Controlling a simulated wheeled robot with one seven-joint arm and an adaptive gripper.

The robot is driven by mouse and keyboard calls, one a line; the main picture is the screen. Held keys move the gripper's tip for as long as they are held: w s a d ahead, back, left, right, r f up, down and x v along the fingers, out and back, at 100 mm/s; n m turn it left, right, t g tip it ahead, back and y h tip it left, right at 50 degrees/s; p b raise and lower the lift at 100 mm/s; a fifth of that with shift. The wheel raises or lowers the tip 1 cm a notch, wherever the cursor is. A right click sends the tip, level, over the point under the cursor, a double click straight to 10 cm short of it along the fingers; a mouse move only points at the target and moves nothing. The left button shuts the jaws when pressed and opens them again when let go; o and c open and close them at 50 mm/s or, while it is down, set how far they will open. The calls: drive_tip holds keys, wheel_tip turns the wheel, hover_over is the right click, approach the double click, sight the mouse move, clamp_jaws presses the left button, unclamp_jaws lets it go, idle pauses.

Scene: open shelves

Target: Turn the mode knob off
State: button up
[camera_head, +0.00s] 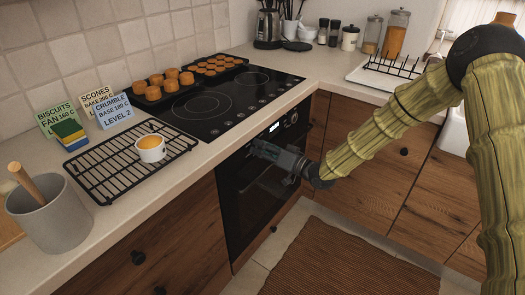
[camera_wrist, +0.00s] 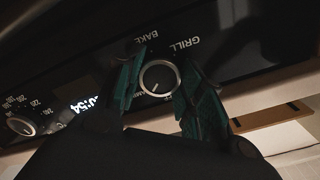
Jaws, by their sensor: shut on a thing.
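The mode knob (camera_wrist: 160,77) is a round dark dial with a pale rim on the black oven panel, in the middle of the wrist view. Its white mark points down and slightly left in that view. The labels BAKE and GRILL show above it; labels below it are partly hidden by my gripper. My gripper (camera_wrist: 157,88) has one green finger on each side of the knob and is shut on it. In the head view my gripper (camera_head: 256,147) is at the left part of the oven panel and hides the mode knob.
A temperature knob (camera_wrist: 21,125) and a lit display (camera_wrist: 84,104) are beside it on the panel. The oven (camera_head: 260,190) sits under a black hob (camera_head: 225,100). A wire rack (camera_head: 110,175) with a ramekin (camera_head: 150,150) stands on the counter. A brown rug (camera_head: 345,265) lies on the floor.

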drive_tip(key=shift+n+b, duration=2.15)
drive_tip(key=shift+n, duration=2.75)
drive_tip(key=o, duration=1)
drive_tip(key=shift+d, duration=0.1)
drive_tip(key=v, duration=1.2)
drive_tip(key=shift+w, duration=0.1)
